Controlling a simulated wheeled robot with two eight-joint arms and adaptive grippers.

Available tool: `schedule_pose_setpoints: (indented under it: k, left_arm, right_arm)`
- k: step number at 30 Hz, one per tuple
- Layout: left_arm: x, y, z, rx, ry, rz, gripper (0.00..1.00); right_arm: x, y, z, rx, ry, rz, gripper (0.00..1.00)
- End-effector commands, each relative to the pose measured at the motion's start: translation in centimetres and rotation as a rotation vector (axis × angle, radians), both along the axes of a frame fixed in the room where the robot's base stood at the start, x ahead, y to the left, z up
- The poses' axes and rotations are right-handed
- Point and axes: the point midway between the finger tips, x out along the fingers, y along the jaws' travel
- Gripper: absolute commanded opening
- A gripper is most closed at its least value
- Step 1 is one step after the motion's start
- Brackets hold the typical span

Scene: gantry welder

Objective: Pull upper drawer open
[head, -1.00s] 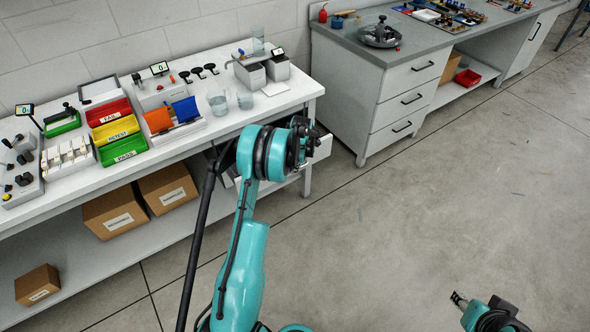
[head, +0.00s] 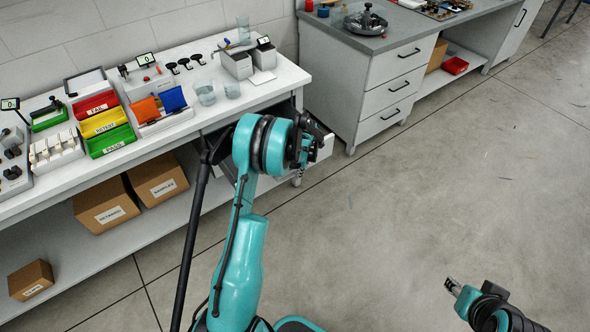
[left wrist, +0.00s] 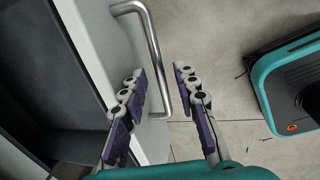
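The drawer (head: 325,148) under the white bench stands pulled out at the bench's right end. In the left wrist view its white front (left wrist: 95,45) and dark, empty-looking interior (left wrist: 35,70) show on the left. Its bent metal handle (left wrist: 152,50) passes between the fingers of my left gripper (left wrist: 160,80), which are apart, with a gap visible on both sides of the bar. In the head view my left gripper (head: 308,148) is at the drawer front, partly hidden by its own wrist. My right gripper (head: 452,285) is over clear floor, away from the drawer; its fingers are too small to judge.
The white bench (head: 270,92) carries coloured bins (head: 104,122), beakers (head: 206,92) and small devices. Cardboard boxes (head: 158,180) lie on its lower shelf. A grey-topped cabinet (head: 385,85) with closed drawers stands to the right. The floor in front is free.

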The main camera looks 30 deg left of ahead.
Motion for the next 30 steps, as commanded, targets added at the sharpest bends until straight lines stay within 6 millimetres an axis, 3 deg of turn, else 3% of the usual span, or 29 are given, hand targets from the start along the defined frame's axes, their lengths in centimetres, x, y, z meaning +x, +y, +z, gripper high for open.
schedule_pose_setpoints:
  k: [11, 24, 30]
  left_arm:
    - [-0.1, -0.2, 1.0, 0.0, 0.0, 0.0, 0.31]
    - [-0.7, -1.8, 9.6, 0.0, 0.0, -0.001, 0.31]
    - [-0.9, -2.1, 11.5, 0.0, 0.0, 0.0, 0.31]
  right_arm:
    - [0.0, 0.0, 0.0, 0.0, 0.0, 0.0, 0.4]
    - [0.0, 0.0, 0.0, 0.0, 0.0, 0.0, 0.4]
    - [0.0, 0.0, 0.0, 0.0, 0.0, 0.0, 0.4]
